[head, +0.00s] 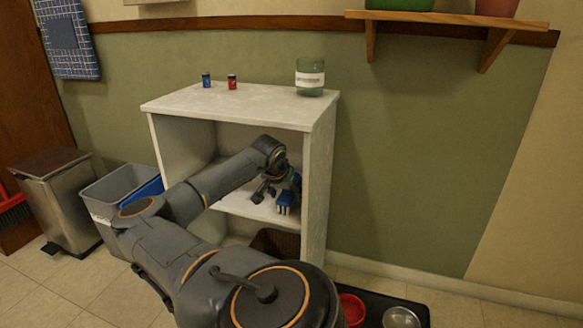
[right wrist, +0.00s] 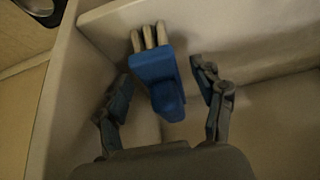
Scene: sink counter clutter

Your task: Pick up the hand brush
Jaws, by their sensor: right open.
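The hand brush (right wrist: 160,85) is blue with a few thick pale bristle tufts at its far end in the right wrist view. It lies inside the white shelf unit, and its blue body (head: 285,200) also shows in the head view. My right gripper (right wrist: 164,88) is open, with one finger on each side of the brush and gaps between. In the head view my right gripper (head: 277,192) reaches into the upper compartment and partly covers the brush. My left gripper is not in view.
The white shelf unit (head: 320,150) has side walls close to my right arm. On its top stand a blue can (head: 206,80), a red can (head: 232,82) and a green jar (head: 310,84). Grey bins (head: 112,190) stand left. A dark basket (head: 275,241) is below.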

